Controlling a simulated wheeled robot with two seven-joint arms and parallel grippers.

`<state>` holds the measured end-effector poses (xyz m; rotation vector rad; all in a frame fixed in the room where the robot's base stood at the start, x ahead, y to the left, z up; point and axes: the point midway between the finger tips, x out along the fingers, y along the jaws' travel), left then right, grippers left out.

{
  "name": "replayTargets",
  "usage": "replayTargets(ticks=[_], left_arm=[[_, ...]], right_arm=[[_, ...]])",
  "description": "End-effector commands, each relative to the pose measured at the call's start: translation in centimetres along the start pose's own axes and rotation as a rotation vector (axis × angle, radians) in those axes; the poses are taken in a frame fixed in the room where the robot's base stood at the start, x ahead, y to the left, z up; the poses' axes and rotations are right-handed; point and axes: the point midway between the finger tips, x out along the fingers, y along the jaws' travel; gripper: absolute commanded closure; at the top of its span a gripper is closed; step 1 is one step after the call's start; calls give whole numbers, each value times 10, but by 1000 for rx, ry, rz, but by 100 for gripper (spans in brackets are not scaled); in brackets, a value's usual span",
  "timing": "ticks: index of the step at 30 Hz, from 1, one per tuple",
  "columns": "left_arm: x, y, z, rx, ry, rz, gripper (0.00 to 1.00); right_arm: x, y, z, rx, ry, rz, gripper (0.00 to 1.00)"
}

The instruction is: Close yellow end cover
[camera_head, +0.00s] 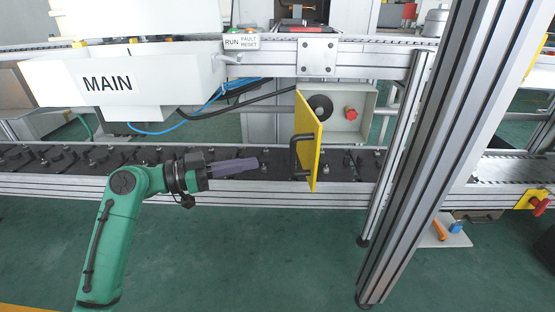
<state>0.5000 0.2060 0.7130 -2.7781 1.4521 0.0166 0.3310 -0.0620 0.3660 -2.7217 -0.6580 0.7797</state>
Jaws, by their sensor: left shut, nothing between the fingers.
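The yellow end cover (315,140) is a flat yellow door with a black bar handle (294,152) on its left face. It stands swung out from a pale grey box (355,112), so the box's inside shows. A round black part (319,107) and a red knob (351,113) show beside the cover. My left gripper (256,163) is shut and empty, with its purple-grey fingers pointing right at the cover. It is left of the handle and a little lower, with a gap between them. My right gripper is not in view.
A conveyor with dark pallets (100,157) runs across behind my left arm. A white MAIN box (120,85) hangs at upper left with cables below it. A thick aluminium post (440,130) stands right of the cover.

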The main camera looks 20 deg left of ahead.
Motion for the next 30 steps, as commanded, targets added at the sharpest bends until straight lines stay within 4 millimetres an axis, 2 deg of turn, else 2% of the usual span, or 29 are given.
replayTargets(ticks=[6, 10, 14, 30], left_arm=[[47, 0, 0, -1, 2, 2, 100], [66, 0, 0, -1, 2, 0, 100], [73, 0, 1, -2, -1, 0, 100], [79, 4, -1, -2, -2, -26, 100]], right_arm=[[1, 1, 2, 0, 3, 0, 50], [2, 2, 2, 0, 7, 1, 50], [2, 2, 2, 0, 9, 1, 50], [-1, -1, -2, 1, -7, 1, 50]])
